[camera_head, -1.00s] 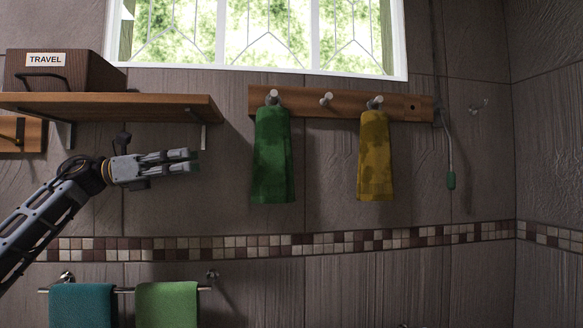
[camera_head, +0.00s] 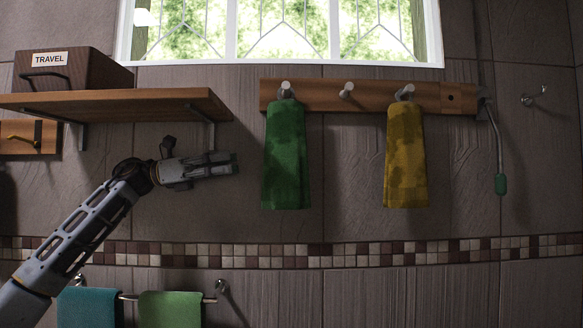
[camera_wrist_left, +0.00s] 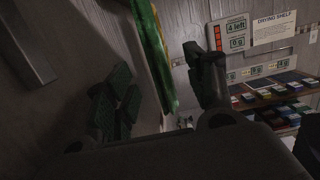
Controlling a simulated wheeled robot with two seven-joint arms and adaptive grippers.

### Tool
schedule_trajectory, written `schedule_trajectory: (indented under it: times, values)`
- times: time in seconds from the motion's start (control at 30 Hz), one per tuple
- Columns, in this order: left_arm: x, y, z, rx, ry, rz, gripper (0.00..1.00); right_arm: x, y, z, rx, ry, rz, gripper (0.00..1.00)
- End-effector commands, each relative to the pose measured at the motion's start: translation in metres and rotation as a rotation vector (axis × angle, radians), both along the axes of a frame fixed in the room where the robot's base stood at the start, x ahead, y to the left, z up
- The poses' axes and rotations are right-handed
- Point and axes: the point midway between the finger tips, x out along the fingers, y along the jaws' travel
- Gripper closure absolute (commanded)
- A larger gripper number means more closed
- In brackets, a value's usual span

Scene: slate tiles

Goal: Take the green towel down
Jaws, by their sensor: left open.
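A dark green towel (camera_head: 286,155) hangs from the left peg (camera_head: 287,90) of a wooden peg rail on the wall. My left gripper (camera_head: 232,163) is just left of this towel at mid-height, pointing right at it, with a small gap in the head view. In the left wrist view the gripper (camera_wrist_left: 160,88) is open, and the green towel (camera_wrist_left: 152,52) shows between its two fingers, further out. Whether the towel is within the fingers' reach I cannot tell. A lighter green towel (camera_head: 170,309) hangs on a metal bar low on the wall. My right gripper is not in view.
A yellow towel (camera_head: 406,155) hangs on the right peg; the middle peg (camera_head: 346,90) is bare. A wooden shelf (camera_head: 150,104) with a TRAVEL box (camera_head: 95,73) sits just above my left gripper. A teal towel (camera_head: 90,308) hangs low left. A drying shelf sign (camera_wrist_left: 276,27) shows in the wrist view.

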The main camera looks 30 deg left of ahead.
Motion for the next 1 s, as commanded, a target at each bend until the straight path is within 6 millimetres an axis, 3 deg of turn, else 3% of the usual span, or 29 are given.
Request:
schedule_trajectory:
  times: [0.33, 0.8, 1.0]
  values:
    - [0.0, 0.0, 0.0, 0.0, 0.0, 0.0, 0.46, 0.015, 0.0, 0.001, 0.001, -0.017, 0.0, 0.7]
    - [0.001, -0.002, 0.001, 0.0, 0.0, 0.0, 0.46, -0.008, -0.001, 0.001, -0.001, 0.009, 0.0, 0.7]
    - [0.007, -0.012, 0.004, 0.001, 0.0, -0.001, 0.46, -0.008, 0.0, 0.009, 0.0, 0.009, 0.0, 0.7]
